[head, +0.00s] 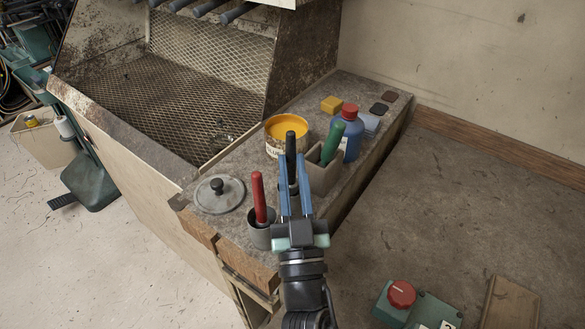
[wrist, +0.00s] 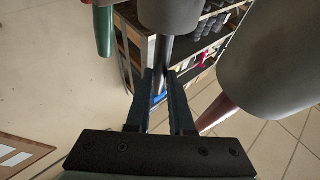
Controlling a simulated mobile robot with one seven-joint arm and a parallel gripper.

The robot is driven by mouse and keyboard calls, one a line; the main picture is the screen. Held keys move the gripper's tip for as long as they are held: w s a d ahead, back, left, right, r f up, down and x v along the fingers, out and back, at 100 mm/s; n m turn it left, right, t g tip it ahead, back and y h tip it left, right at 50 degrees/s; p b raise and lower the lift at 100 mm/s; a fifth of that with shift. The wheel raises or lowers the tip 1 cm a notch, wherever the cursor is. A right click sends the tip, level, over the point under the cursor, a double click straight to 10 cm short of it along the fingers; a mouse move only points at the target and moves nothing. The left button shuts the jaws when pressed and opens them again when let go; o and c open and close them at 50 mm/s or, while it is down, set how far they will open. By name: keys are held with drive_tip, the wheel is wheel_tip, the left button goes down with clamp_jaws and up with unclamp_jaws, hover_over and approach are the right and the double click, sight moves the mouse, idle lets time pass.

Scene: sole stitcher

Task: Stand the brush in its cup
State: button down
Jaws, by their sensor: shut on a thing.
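A brush with a black handle (head: 291,150) stands roughly upright between the blue fingers of my gripper (head: 291,162), which is shut on it. In the wrist view the dark handle (wrist: 164,55) runs between the fingertips (wrist: 164,75) to a grey round cup (wrist: 170,14) at the top edge. My fingers largely hide that cup in the head view, and I cannot tell how deep the brush sits in it. A red handle (head: 258,195) stands in another grey cup (head: 260,236) just left of my gripper.
A grey box (head: 322,180) with a green handle (head: 332,142) stands close on the right. Behind are a yellow glue pot (head: 287,130) and a blue bottle (head: 350,136). A round lid (head: 219,196) lies left on the bench. A red button (head: 402,293) is at lower right.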

drive_tip(key=c, duration=0.7)
unclamp_jaws()
drive_tip(key=shift+b+v, duration=1.15)
drive_tip(key=shift+v, duration=5.3)
